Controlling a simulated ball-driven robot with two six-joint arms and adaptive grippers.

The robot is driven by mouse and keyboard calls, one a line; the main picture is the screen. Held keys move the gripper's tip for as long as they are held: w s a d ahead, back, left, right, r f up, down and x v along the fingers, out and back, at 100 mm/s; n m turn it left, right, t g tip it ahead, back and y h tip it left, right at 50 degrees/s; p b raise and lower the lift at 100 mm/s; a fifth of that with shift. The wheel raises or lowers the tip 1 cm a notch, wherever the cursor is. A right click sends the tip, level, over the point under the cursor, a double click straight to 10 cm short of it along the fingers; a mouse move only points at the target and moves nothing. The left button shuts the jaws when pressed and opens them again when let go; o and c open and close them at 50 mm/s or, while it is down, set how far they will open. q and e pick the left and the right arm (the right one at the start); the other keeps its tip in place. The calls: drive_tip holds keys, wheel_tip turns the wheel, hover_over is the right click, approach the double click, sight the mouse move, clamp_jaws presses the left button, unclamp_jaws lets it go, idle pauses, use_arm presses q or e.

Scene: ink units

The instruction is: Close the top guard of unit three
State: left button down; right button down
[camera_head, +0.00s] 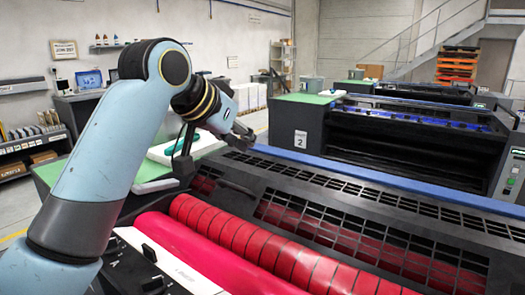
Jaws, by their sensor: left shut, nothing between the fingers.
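The nearest ink unit has bare red rollers (270,250) along its front. No unit number shows on it. Behind the rollers lies a dark slotted guard panel (372,203), sloping, with red showing through its lower grilles. A dark bar handle (237,188) sits at its left end. Whether this panel is the top guard is not clear. My left gripper (243,139) is shut and empty above the left back corner of this unit, apart from the handle. My arm hides part of the unit's left end. My right gripper is out of view.
A blue rail (400,181) runs along the unit's back edge. Behind it stands a dark unit with a "2" sign (300,139), and further units stand beyond. Shelves (33,150) and a wall bench are at left.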

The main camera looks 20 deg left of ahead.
use_arm(q)
drive_tip(key=s+f+p+x, duration=0.1)
drive_tip(key=x, duration=1.1)
drive_tip(key=shift+a+f+p, duration=0.15)
drive_tip(key=shift+f+p, duration=0.15)
drive_tip(key=shift+f, duration=0.3)
